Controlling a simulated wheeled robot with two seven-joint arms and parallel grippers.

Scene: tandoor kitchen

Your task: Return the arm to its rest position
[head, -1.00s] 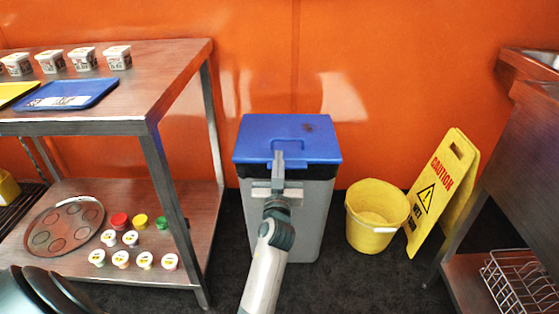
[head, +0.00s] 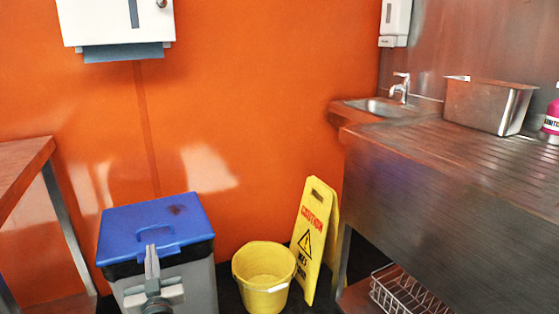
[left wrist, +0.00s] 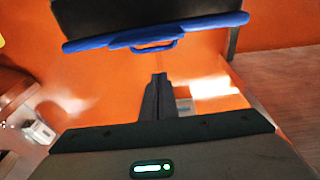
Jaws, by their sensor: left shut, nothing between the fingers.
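My left gripper (head: 151,264) is shut and empty in the head view. It shows in front of the grey bin with the blue lid (head: 155,218), its fingers pointing up over the lid's front part in the picture. In the left wrist view the shut fingers (left wrist: 159,82) point toward the blue lid (left wrist: 155,32), with a visible gap between them and its handle. The lid lies closed on the bin in the head view. My right gripper is in neither view.
A yellow bucket (head: 265,274) and a yellow caution sign (head: 313,240) stand right of the bin. A steel counter (head: 450,185) with a sink (head: 385,107) and a metal container (head: 488,106) fills the right. A shelf table (head: 22,170) is at the left edge. A paper dispenser (head: 115,22) hangs above.

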